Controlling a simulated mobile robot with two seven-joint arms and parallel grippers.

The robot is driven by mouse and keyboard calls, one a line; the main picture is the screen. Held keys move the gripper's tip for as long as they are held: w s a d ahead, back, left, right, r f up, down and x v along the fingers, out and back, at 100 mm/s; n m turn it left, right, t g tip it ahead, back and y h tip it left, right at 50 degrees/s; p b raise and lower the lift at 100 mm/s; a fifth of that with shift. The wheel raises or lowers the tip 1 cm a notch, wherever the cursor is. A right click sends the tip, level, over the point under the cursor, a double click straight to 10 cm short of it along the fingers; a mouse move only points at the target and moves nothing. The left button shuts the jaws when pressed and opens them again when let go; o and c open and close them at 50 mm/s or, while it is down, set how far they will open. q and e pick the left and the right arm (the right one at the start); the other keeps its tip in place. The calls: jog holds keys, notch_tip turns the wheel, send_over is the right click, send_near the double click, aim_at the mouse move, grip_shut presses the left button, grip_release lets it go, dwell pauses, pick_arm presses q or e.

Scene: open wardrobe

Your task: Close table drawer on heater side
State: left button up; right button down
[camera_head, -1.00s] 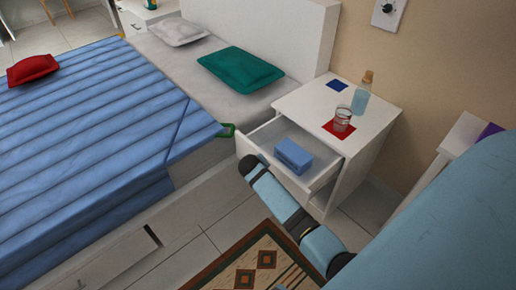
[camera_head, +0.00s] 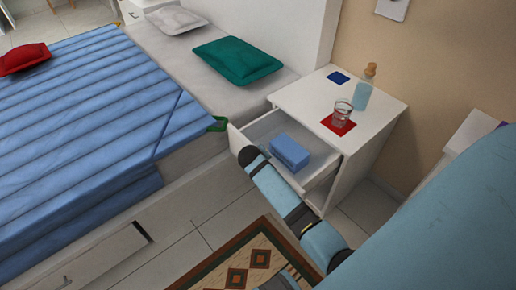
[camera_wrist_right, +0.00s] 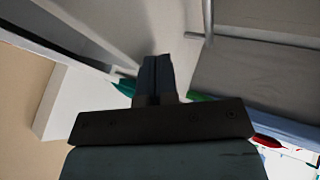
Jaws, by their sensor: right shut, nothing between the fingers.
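The white bedside table (camera_head: 368,115) stands against the beige wall, right of the bed. Its top drawer (camera_head: 266,126) is pulled out toward the lower left and holds a blue box (camera_head: 290,151). My right arm reaches in from the lower right, and its dark end overlaps the outer side of the drawer front in the head view. The fingers cannot be made out there, so contact with the drawer is unclear. In the right wrist view my right gripper (camera_wrist_right: 156,75) is shut and empty, between pale furniture surfaces. My left gripper is not in view.
A glass (camera_head: 342,112) on a red mat, a bottle (camera_head: 363,88) and a blue mat (camera_head: 339,77) are on the tabletop. The bed (camera_head: 90,130) is close on the left. A patterned rug (camera_head: 225,265) lies on the floor below the arm.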

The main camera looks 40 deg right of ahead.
pick_arm(q)
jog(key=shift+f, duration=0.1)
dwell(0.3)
jog(key=p, duration=0.2)
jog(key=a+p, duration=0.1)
jog(key=p, duration=0.1)
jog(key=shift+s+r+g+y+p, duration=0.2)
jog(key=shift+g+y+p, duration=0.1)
jog(key=shift+p, duration=0.1)
pick_arm(e)
jog(key=d, duration=0.6)
jog(key=w+d, duration=0.1)
jog(key=d, duration=1.2)
jog(key=shift+w+d, duration=0.25)
jog(key=shift+a, duration=0.1)
